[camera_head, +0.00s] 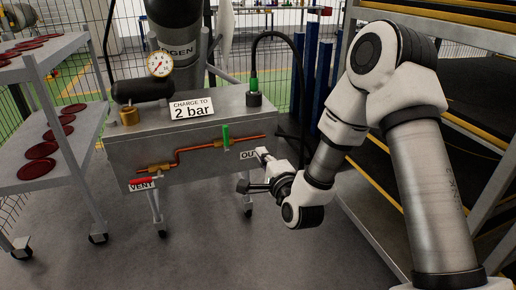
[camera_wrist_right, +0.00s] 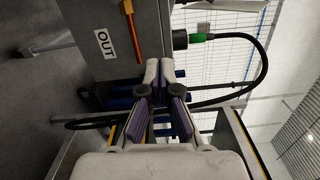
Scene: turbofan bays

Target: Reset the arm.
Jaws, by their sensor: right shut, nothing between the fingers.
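My right arm (camera_head: 425,170) comes in from the right in the head view and bends down toward the front of a grey charging cart (camera_head: 190,160). My right gripper (camera_head: 262,153) is in front of the cart's right end, over part of the OUT label. I cannot tell whether it touches the cart. In the wrist view the right gripper (camera_wrist_right: 159,66) has its pale fingertips together with nothing between them. The OUT label (camera_wrist_right: 105,43) shows there at upper left, apart from the fingers. My left gripper is not in view.
The cart bears a gauge (camera_head: 159,64), a "2 bar" sign (camera_head: 192,108), a green valve handle (camera_head: 226,136), a red vent handle (camera_head: 141,183) and a black hose (camera_head: 300,75). A rack with dark red discs (camera_head: 38,151) stands left. Shelving (camera_head: 365,160) stands right. Floor in front is clear.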

